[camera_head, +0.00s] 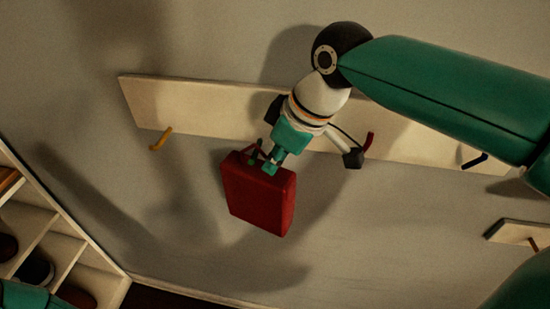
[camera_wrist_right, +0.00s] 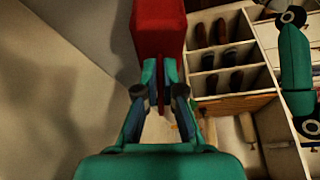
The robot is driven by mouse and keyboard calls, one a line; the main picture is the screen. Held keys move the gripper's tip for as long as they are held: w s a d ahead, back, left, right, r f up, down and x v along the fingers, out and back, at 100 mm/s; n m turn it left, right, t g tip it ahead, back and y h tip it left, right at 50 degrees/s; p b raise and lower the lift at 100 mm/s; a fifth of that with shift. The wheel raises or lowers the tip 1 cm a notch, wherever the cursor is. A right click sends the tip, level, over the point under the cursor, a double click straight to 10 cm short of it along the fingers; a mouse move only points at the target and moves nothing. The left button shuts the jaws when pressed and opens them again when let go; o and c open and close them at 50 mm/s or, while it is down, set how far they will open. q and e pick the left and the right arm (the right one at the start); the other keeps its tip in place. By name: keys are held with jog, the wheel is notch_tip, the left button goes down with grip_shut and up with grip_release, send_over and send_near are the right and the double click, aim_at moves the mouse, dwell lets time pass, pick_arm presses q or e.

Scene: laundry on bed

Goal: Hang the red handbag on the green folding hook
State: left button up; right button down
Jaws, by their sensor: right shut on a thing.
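The red handbag (camera_head: 258,193) hangs in front of the wall below the upper hook board, slightly tilted. My right gripper (camera_head: 264,161) is shut on its handle, at the top of the bag. In the right wrist view the handbag (camera_wrist_right: 158,28) is beyond the fingertips, and the right gripper (camera_wrist_right: 161,85) has the thin handle between its fingers. I cannot make out a green folding hook; my right gripper and wrist cover part of the board. My left gripper is not in view.
The pale hook board (camera_head: 190,105) carries a yellow hook (camera_head: 161,139), a red hook (camera_head: 368,141) and a black hook (camera_head: 475,161). A smaller board (camera_head: 515,232) with an orange hook is at lower right. A shoe shelf (camera_head: 45,240) stands at lower left.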

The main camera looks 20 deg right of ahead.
jog(key=c, duration=1.2)
grip_release()
jog(key=shift+v, duration=5.9)
